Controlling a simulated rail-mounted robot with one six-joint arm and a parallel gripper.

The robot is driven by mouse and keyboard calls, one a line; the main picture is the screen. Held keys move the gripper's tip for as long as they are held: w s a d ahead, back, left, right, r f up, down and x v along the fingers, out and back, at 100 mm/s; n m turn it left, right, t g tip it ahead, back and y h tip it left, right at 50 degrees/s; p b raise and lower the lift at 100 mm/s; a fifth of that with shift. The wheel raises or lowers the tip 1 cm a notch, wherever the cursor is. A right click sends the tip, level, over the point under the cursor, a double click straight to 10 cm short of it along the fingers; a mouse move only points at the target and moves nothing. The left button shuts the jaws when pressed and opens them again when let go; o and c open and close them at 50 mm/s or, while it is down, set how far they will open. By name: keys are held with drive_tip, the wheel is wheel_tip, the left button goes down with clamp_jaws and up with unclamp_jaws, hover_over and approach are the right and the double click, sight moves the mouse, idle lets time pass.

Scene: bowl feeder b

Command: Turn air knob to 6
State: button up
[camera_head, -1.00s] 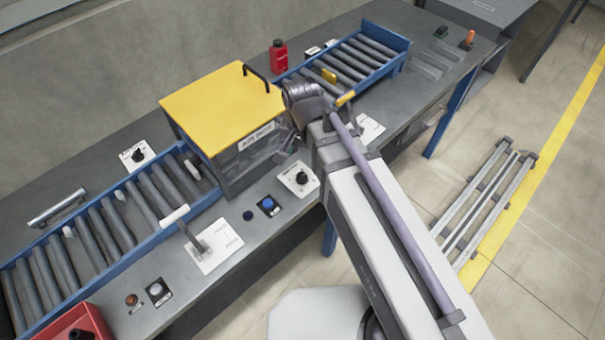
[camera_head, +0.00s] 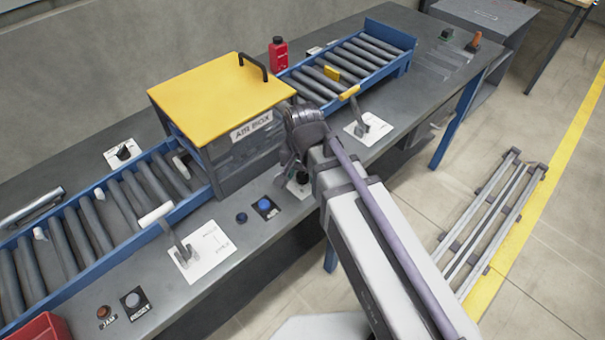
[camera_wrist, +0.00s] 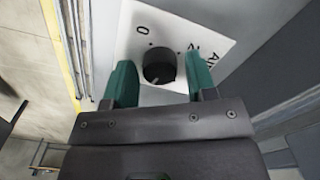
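The air knob (camera_wrist: 159,66) is a black round knob on a white plate (camera_wrist: 185,22) marked "0" and "AIR", with another mark partly cut off. My gripper (camera_wrist: 160,76) has its two green fingers spread, one on each side of the knob, with gaps showing between them and it. I cannot tell how deep the fingers reach around the knob, and its setting is hard to read. In the head view the knob's plate (camera_head: 291,189) lies in front of the air box (camera_head: 250,145), and my gripper (camera_head: 291,168) partly hides it.
The yellow-lidded air box stands just behind the knob, between two roller conveyors (camera_head: 165,228). A blue button (camera_head: 264,204) is left of the knob. A lever (camera_head: 182,245) on a white plate stands farther left, and another lever plate (camera_head: 376,129) is to the right.

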drive_tip(key=c, duration=0.7)
drive_tip(key=shift+m, duration=3.1)
drive_tip(key=o, duration=0.9)
